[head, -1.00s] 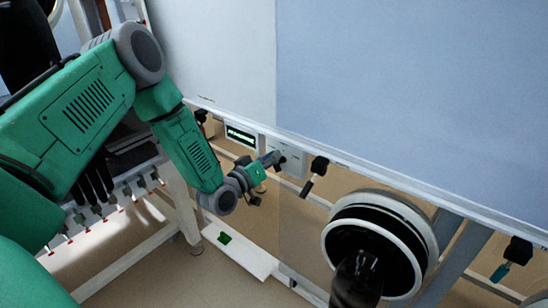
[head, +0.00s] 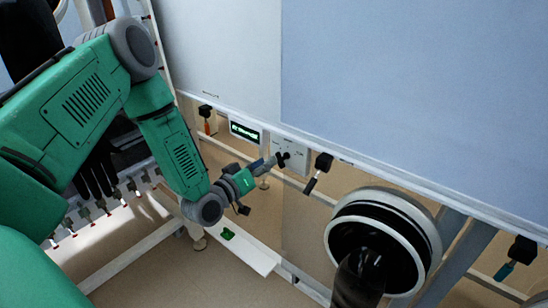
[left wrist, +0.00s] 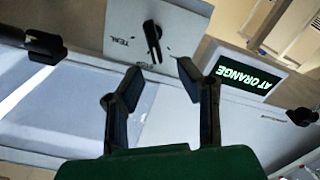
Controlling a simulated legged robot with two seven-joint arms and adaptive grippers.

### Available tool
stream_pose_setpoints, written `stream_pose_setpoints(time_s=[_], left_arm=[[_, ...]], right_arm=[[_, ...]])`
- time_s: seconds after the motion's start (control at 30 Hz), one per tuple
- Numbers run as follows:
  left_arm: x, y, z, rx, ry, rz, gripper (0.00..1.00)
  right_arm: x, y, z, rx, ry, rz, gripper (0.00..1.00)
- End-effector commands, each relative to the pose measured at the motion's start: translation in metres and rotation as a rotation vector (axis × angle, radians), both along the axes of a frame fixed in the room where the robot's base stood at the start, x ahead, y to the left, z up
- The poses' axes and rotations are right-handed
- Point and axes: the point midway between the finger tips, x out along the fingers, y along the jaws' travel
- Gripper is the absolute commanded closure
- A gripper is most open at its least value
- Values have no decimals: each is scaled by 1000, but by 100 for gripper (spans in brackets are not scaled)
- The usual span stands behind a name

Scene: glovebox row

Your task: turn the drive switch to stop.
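The drive switch, a black knob (left wrist: 152,40) on a light grey plate (left wrist: 185,30), shows at the top of the left wrist view. The small lettering beside it is upside down and hard to read. In the head view the dark knob (head: 283,159) sits on its plate (head: 296,150) under the pale panels. My left gripper (left wrist: 160,75) is open and empty. Its two dark fingertips are apart, just below the knob in the left wrist view; contact is not visible. In the head view the left gripper (head: 268,163) is close to the plate. My right gripper is not in view.
A display (left wrist: 247,75) reading "AT ORANGE" is beside the plate; it also shows in the head view (head: 244,131). A black-handled clamp (head: 319,172) and a round glove port (head: 382,242) lie to the right. A white ledge (head: 250,250) bearing a green piece is below.

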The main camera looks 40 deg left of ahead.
Motion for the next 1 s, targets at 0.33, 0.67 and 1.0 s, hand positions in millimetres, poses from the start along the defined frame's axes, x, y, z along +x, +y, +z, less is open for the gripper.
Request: stream_pose_setpoints(time_s=[0.33, 0.67, 1.0], left_arm=[[-60, 6, -2, -1, 4, 0, 69], [-69, 7, -2, 0, 2, 0, 69], [-69, 7, -2, 0, 2, 0, 69]], right_arm=[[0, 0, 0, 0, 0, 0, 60], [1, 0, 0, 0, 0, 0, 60], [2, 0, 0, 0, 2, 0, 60]])
